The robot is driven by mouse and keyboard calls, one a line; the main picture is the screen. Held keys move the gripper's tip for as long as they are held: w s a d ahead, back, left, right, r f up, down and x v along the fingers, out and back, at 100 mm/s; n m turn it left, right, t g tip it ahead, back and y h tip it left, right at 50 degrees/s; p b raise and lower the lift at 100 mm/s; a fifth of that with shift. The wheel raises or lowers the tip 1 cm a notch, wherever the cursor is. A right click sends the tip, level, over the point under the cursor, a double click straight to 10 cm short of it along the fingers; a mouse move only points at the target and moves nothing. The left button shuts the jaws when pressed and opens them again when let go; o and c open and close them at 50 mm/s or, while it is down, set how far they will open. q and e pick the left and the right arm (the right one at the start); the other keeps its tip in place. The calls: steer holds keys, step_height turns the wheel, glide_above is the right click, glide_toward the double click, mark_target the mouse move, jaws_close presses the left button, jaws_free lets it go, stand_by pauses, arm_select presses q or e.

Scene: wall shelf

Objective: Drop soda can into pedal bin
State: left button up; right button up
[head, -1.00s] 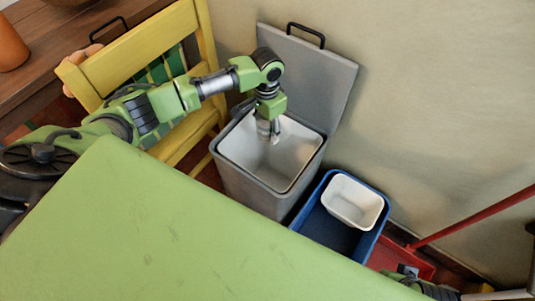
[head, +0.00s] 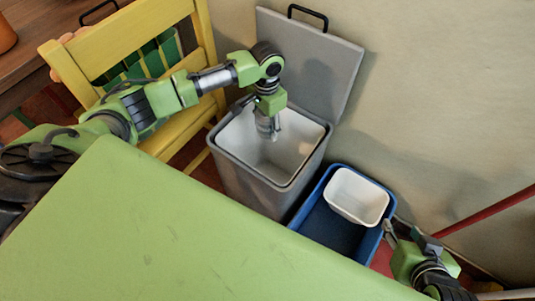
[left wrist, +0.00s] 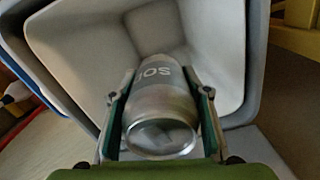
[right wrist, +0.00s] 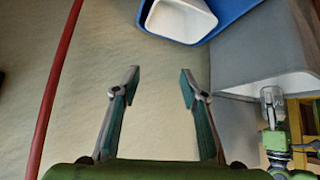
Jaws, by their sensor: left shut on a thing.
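The grey pedal bin (head: 248,186) stands by the wall with its lid (head: 318,62) up; its pale inside fills much of the left wrist view (left wrist: 75,40). My left gripper (head: 268,132) points down at the bin's opening, shut on the silver soda can (left wrist: 160,103). The can lies between both fingers, with the bin's inside beyond it. It also shows in the right wrist view (right wrist: 272,102). My right gripper (head: 396,232) is at the lower right, beside the blue tub. In the right wrist view its fingers (right wrist: 160,82) are apart and empty.
A blue tub (head: 318,232) holding a white container (head: 357,196) stands right of the bin. A yellow chair (head: 125,45) stands to the left. A red pole (head: 490,211) leans at the right. My green body panel covers the lower left.

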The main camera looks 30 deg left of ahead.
arm_select(q)
steer(key=shift+f+b, duration=0.7)
steer(key=shift+b, duration=0.15)
steer(key=shift+f+b, duration=0.5)
steer(key=shift+b, duration=0.35)
arm_select(e)
steer(key=w+a+r+t+y, duration=0.1)
steer(key=w+r+t, duration=0.3)
steer(key=r, duration=0.4)
steer(key=w+a+r+t+y, duration=0.2)
steer(key=w+r+t, duration=0.3)
steer(key=r, duration=0.3)
steer(key=shift+w+a+n+t, duration=0.2)
steer(key=shift+a+n+t, duration=0.1)
steer(key=shift+a, duration=0.45)
arm_select(q)
steer(key=o, duration=0.9)
steer(key=shift+c, duration=0.2)
step_height(320, 180, up, 12)
steer(key=shift+f, duration=0.1)
